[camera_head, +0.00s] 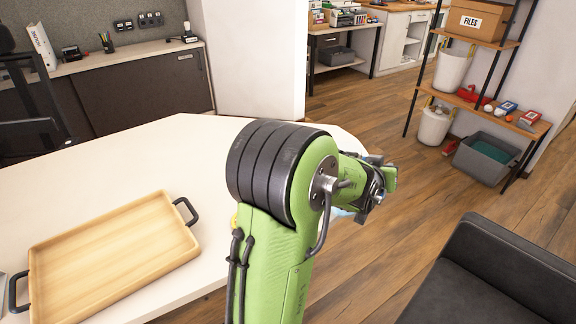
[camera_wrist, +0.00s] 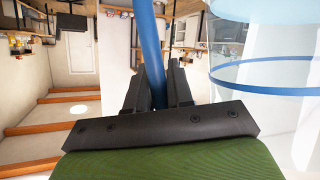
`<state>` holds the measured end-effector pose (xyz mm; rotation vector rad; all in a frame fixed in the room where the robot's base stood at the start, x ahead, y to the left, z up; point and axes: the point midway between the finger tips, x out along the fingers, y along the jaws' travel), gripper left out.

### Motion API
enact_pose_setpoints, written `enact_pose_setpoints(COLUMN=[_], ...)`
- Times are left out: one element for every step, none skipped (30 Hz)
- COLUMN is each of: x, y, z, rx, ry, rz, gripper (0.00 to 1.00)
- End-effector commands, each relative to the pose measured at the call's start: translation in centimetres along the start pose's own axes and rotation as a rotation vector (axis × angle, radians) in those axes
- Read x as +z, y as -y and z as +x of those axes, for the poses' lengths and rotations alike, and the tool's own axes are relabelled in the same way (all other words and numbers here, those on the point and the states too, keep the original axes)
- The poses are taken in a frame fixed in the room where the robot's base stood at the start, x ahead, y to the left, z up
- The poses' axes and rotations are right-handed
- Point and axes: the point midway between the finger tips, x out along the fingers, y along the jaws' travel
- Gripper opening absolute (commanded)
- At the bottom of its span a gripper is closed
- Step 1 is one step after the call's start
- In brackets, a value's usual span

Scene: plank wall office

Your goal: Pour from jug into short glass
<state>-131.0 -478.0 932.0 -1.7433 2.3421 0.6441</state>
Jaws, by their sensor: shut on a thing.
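In the wrist view my gripper (camera_wrist: 158,88) is shut on the blue handle (camera_wrist: 151,45) of the jug. The jug's clear body with a blue band (camera_wrist: 268,75) fills the right side of that view, close to the fingers. In the head view my arm stands over the table and hides the fingers and most of the jug. Only a small pale blue patch of what looks like the jug (camera_head: 342,212) shows beside the arm. How far the jug is tilted and what it holds cannot be told. I cannot make out the short glass in either view.
A wooden tray (camera_head: 112,250) with black handles lies on the white table (camera_head: 130,155), left of my arm. A small yellow thing (camera_head: 234,220) peeks out behind my arm. A dark sofa (camera_head: 490,275) stands at right. The table behind the tray is clear.

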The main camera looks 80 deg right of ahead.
Motion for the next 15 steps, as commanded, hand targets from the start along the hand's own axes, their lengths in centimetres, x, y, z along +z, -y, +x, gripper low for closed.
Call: enact_pose_setpoints(x=[-0.6,-0.8,-1.0,-1.2,-1.4,-1.6,-1.7,-1.8,-2.0,-2.2,-2.4,-2.6,-2.7,-2.9,-3.0], y=[0.3,0.4,0.6,0.7,0.8,0.9,1.1,1.3,1.5,1.7,1.8,2.0,2.2,2.3,2.6], z=[-0.2,-0.2,-0.3,-0.4,-0.5,-0.6,-0.6,-0.7,-0.8,-0.8,-0.9,-0.9,-1.0,-1.1,-1.1], rx=[0.006,0.011,0.018,0.023,0.031,0.039,0.044,0.049,0.057,0.063,0.070,0.077,0.082,0.088,0.097], ry=[-0.008,-0.008,-0.008,-0.008,-0.008,-0.007,-0.007,-0.006,-0.007,-0.008,-0.008,-0.007,-0.007,-0.007,-0.007], rz=[-0.019,-0.034,-0.052,-0.066,-0.080,-0.099,-0.113,-0.126,-0.145,-0.159,-0.173,-0.192,-0.206,-0.220,-0.239], gripper=[0.00,0.00,0.00,0.00,0.00,0.00,0.00,0.00,0.00,0.00,0.00,0.00,0.00,0.00,0.00])
